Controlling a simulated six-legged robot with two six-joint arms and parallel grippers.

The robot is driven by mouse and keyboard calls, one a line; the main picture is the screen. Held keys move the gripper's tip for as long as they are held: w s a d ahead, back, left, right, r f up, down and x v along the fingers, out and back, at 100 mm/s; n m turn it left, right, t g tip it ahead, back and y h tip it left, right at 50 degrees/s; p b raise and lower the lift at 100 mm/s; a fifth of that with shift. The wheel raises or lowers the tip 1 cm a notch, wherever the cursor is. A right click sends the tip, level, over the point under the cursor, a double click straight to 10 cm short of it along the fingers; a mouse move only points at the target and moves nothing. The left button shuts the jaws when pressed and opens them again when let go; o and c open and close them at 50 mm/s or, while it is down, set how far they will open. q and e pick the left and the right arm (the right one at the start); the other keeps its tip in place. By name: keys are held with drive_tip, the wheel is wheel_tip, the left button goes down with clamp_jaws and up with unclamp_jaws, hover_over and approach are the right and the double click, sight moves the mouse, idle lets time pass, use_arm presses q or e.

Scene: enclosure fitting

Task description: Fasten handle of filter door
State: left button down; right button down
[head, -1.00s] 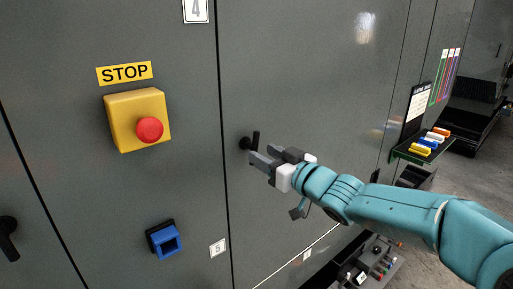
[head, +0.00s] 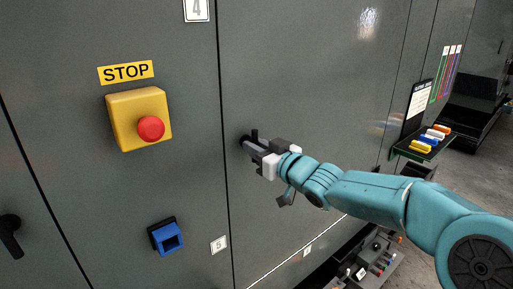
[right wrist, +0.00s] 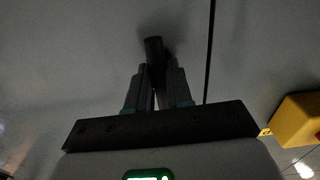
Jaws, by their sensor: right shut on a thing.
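The filter door (head: 300,75) is a grey panel that stands closed against its neighbour in the head view. Its black handle (head: 254,134) sits near the door's left edge, partly hidden by my gripper. My right gripper (head: 252,147) reaches it from the right and is shut on it. In the right wrist view, the dark handle (right wrist: 153,50) stands between the two fingers of the gripper (right wrist: 157,75), its end showing beyond the tips. My left gripper is not in view.
A yellow box with a red stop button (head: 151,128) and a blue socket (head: 167,238) are on the panel to the left. Another black handle (head: 10,236) is at far left. A shelf with coloured pieces (head: 425,143) and a low tray of parts (head: 372,262) are at right.

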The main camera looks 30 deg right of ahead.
drive_tip(key=shift+f+n+b, duration=0.2)
drive_tip(key=shift+n+b, duration=0.3)
drive_tip(key=shift+n, duration=0.1)
drive_tip(key=shift+r+n, duration=0.25)
drive_tip(key=shift+n, duration=0.15)
drive_tip(key=c, duration=1)
unclamp_jaws()
drive_tip(key=shift+w, duration=0.1)
drive_tip(key=s+d+b, duration=0.1)
drive_tip(key=s, duration=1.5)
drive_tip(key=shift+s+d, duration=0.15)
drive_tip(key=shift+s, duration=0.05)
